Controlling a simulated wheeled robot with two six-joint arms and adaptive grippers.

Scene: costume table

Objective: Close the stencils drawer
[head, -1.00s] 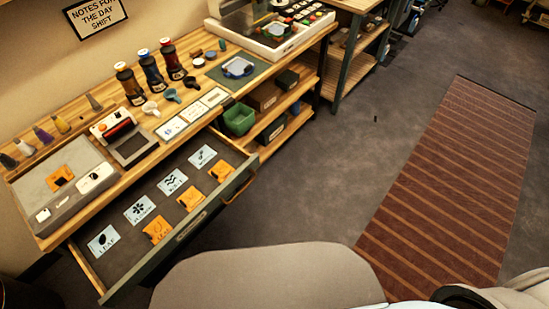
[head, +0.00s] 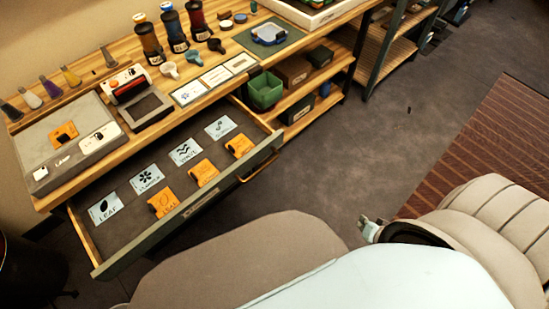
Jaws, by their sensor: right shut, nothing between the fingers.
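The stencils drawer (head: 150,239) hangs open below the worktable, pulled out toward me. Its green front has a label plate and a brown handle (head: 262,169) near the right end. My right gripper (head: 370,229) is shut and empty at the lower right, small and partly hidden by my own arm. It is well to the right of the drawer front and apart from it. My left gripper is not in view.
Open shelves with a green bin (head: 264,91) stand right of the drawer. Grey floor (head: 400,140) is clear beyond the drawer front. A striped rug (head: 478,150) lies at right.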

